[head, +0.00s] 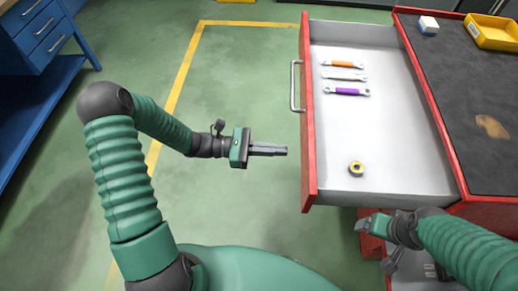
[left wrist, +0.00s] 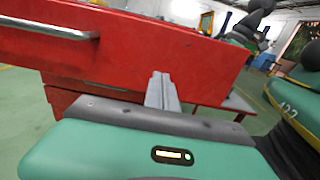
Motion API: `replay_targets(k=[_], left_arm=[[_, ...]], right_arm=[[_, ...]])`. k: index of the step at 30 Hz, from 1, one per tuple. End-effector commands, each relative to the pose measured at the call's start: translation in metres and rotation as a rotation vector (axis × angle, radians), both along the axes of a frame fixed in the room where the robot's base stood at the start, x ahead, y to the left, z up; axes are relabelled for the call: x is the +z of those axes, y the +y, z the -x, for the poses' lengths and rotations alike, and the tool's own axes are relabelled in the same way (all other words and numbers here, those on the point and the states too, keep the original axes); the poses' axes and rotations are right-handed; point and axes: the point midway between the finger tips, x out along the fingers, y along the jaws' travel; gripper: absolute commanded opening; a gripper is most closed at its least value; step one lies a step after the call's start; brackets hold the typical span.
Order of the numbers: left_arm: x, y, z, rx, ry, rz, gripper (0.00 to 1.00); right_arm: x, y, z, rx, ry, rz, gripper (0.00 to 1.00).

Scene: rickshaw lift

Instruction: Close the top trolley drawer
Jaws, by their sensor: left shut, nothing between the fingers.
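The top drawer (head: 390,150) of the red trolley is pulled out, its red front facing left in the head view. A metal bar handle (head: 296,86) is on the front's outer face. My left gripper (head: 286,151) is shut and empty. It points at the drawer front, below the handle in the picture, with a small gap in the head view. In the left wrist view its fingers (left wrist: 162,88) appear before the red drawer front (left wrist: 140,55), and the handle (left wrist: 62,29) is at upper left. My right gripper (head: 362,224) is beside the drawer's near corner; its fingers are unclear.
The trolley's dark top (head: 465,90) carries a yellow bin (head: 495,32) and a small white-blue box (head: 428,25). A blue workbench (head: 45,60) stands far left. Green floor left of the drawer is clear.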

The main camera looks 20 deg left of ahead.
Motion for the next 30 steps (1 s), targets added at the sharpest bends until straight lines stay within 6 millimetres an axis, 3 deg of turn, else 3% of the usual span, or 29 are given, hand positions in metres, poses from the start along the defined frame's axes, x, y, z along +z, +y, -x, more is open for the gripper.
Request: replay_targets(k=[3,8,23,30], left_arm=[[-0.002,-0.022,-0.006,-0.004,0.0,-0.001,0.0],[-0.001,-0.039,-0.012,-0.003,-0.001,-0.001,0.0],[0.0,-0.044,-0.014,-0.001,0.001,-0.002,0.0],[0.002,-0.061,-0.018,-0.004,0.001,-0.001,0.0]], right_arm=[[-0.007,0.0,0.0,0.0,0.0,0.0,0.84],[-0.009,0.0,0.0,0.0,0.0,0.0,0.84],[-0.008,0.0,0.0,0.0,0.0,0.0,0.84],[0.0,0.0,0.0,0.0,0.0,0.0,0.84]])
